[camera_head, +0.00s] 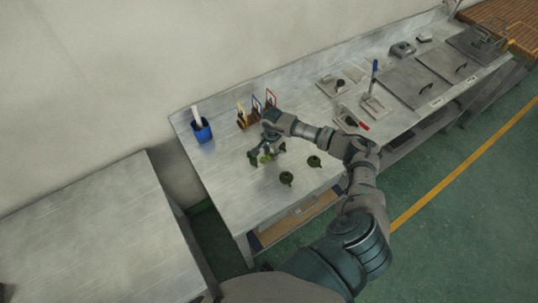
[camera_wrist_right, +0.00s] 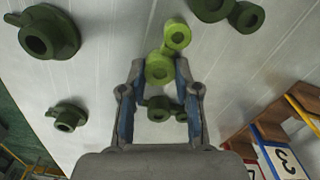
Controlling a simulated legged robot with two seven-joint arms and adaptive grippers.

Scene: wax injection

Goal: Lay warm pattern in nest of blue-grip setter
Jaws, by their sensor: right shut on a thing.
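A bright green pattern (camera_wrist_right: 159,68) with round hollow ends is between the fingertips of my right gripper (camera_wrist_right: 158,72) in the wrist view. The gripper is shut on it. In the head view the right gripper (camera_head: 262,157) is over the near left part of the bench, and the fingers partly hide the pattern. The blue-grip setter (camera_head: 374,107) stands farther right on the bench, its blue grip (camera_head: 375,66) pointing up. Its nest is too small to make out. My left gripper is not in view.
Dark green pieces (camera_head: 286,178) (camera_head: 314,161) lie on the bench (camera_head: 235,180) near the gripper. A blue cup (camera_head: 201,130) and a brown rack (camera_head: 243,120) stand behind. A red-grip setter (camera_head: 347,118) is in front of the blue-grip one. Grey plates (camera_head: 405,82) lie farther right.

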